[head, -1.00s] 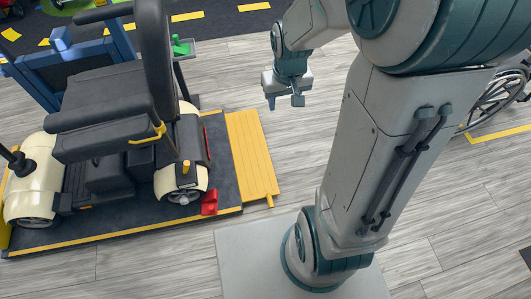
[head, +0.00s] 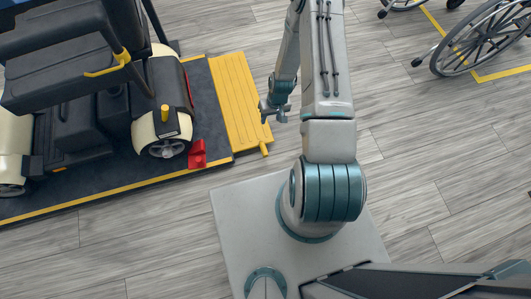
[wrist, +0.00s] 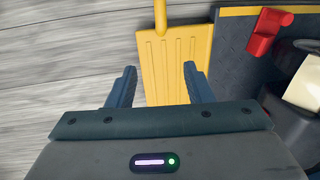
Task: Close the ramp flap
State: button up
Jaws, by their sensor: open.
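The yellow ramp flap (head: 240,100) lies flat on the floor along the right edge of the dark scooter platform (head: 215,118). A short yellow bar (head: 264,149) sticks out at its near end. In the wrist view the ribbed flap (wrist: 165,60) is ahead of the jaws, with its bar (wrist: 160,15) at the top. My gripper (head: 273,112) is by the flap's right edge in the head view. In the wrist view my gripper (wrist: 162,85) is open and empty, its fingers apart. I cannot tell whether a finger touches the flap.
A mobility scooter (head: 95,90) stands on the platform. A red block (head: 197,154) sits at the platform's near right, also visible in the wrist view (wrist: 267,32). Wheelchairs (head: 485,40) stand at the upper right.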

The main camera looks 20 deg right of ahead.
jog(key=b, duration=0.2)
send_near(265, 150)
jog(key=f+b, duration=0.1)
jog(key=f, duration=0.2)
jog(key=a+f+b, duration=0.1)
jog(key=f, duration=0.2)
jog(key=f+b, duration=0.2)
jog(key=f, duration=0.1)
jog(key=shift+w+a+f, duration=0.1)
jog(key=shift+a+f, duration=0.1)
grip_shut()
jog(key=shift+r, duration=0.1)
